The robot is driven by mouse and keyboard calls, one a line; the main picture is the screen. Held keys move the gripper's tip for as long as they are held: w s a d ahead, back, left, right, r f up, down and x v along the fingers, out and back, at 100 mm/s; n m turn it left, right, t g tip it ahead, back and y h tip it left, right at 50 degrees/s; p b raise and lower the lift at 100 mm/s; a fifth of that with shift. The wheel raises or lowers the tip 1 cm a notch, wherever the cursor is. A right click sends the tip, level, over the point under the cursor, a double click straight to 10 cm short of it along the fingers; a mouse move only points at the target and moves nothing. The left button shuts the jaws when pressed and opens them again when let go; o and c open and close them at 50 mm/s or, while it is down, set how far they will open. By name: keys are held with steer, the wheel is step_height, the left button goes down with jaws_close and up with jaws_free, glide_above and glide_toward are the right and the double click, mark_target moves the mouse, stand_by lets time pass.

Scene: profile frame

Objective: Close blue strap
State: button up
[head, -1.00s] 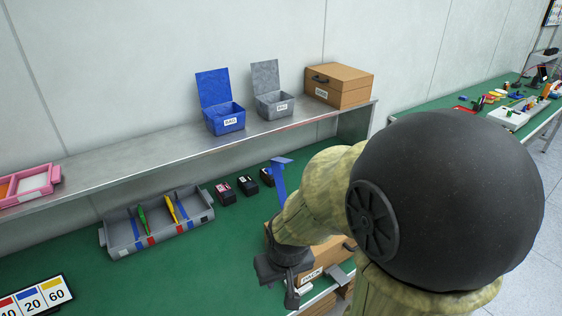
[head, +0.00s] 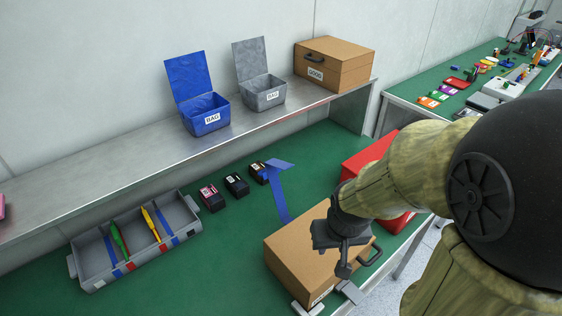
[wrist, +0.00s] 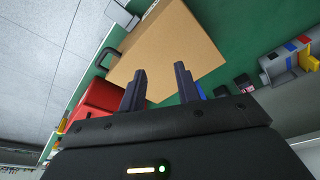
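The blue strap (head: 279,195) stands up in the head view at the far-left side of a brown case (head: 300,245), with its top end bent over. In the wrist view only a bit of blue (wrist: 199,91) shows beside the right finger. My gripper (head: 343,268) is over the case, to the right of the strap and apart from it. In the wrist view my gripper (wrist: 160,82) has its two fingers spread with nothing between them, and the case (wrist: 165,50) lies beyond. The strap's lower end is hidden behind the case.
A red box (head: 368,160) stands behind my arm. Several small dark boxes (head: 236,184) and a grey tray (head: 85,280) with tools lie to the left. The shelf holds a blue bin (head: 205,117), a grey bin (head: 262,92) and another brown case (head: 340,68). Green table is clear between tray and case.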

stand_by(0.4)
steer(key=w+a+f+n+g+h, duration=0.1)
steer(key=w+n, duration=0.1)
steer(key=w, duration=0.2)
steer(key=w+a+f+n+g+h+b, duration=0.1)
steer(key=w+f+n+h, duration=0.1)
steer(key=w+n, duration=0.1)
steer(key=w+a+f+n+h, duration=0.1)
steer(key=w+a+f+n, duration=0.1)
steer(key=w, duration=0.3)
steer(key=shift+f+n+g+h, duration=0.1)
steer(key=shift+n+g+h, duration=0.3)
steer(key=shift+n, duration=0.1)
steer(key=w+a+f+n+t+h, duration=0.1)
steer(key=w+a+f+n+h, duration=0.1)
steer(key=w+a+n+h, duration=0.4)
steer(key=n+t+h+b, duration=0.2)
steer(key=n+t+h, duration=0.2)
steer(key=t, duration=0.5)
glide_toward(259, 173)
steer(key=a, duration=0.1)
steer(key=s+a, duration=0.1)
steer(key=a+f, duration=0.1)
steer(key=a, duration=0.1)
steer(key=shift+s, duration=0.3)
steer(key=p+x, duration=0.5)
steer(key=x, duration=1.2)
steer(key=shift+d+r, duration=0.15)
steer(key=shift+d, duration=0.2)
